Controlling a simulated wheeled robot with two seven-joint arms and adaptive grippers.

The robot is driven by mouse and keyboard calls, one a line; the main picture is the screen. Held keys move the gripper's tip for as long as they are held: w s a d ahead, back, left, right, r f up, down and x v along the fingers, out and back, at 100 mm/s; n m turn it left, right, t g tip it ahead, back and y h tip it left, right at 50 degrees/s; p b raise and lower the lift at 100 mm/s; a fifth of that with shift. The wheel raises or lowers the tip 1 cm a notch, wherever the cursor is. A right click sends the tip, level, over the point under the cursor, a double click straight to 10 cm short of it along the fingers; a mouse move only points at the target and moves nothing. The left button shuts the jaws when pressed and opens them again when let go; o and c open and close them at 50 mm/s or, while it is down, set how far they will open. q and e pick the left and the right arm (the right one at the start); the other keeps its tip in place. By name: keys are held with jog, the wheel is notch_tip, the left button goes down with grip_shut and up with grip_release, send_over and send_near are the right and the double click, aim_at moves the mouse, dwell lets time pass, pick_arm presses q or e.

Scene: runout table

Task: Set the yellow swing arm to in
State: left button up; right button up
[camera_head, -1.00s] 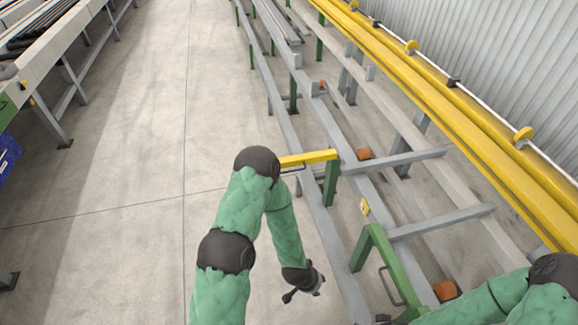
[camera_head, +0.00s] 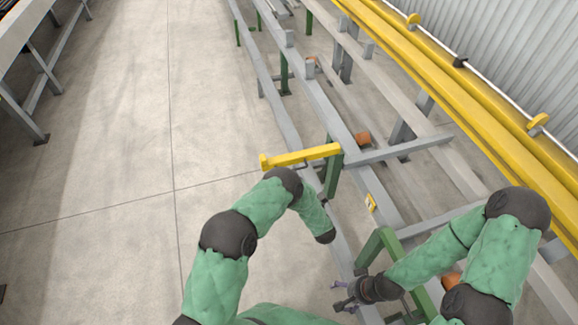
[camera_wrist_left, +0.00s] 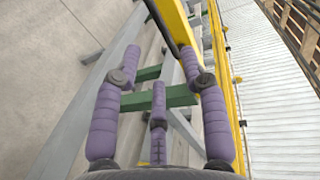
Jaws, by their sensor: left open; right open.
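The yellow swing arm (camera_head: 305,156) sticks out to the left from a green post (camera_head: 332,172), over the open floor. A dark handle runs along its underside. In the left wrist view the yellow swing arm (camera_wrist_left: 180,25) crosses the top, just beyond the fingers, with the dark handle (camera_wrist_left: 157,22) on its left. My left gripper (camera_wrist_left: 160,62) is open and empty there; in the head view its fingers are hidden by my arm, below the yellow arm. My right gripper (camera_head: 346,298) is open and empty, low near the green arm.
A green arm (camera_head: 379,243) with a handle stands in front, close to my right forearm. Grey rails (camera_head: 300,85) run away into the distance. Yellow beams (camera_head: 470,105) lie along the right by a corrugated wall.

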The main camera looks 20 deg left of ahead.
aim_at(303, 158)
pick_arm(q)
jog(key=shift+b+x, duration=1.2)
jog(key=shift+x, duration=4.05)
grip_shut()
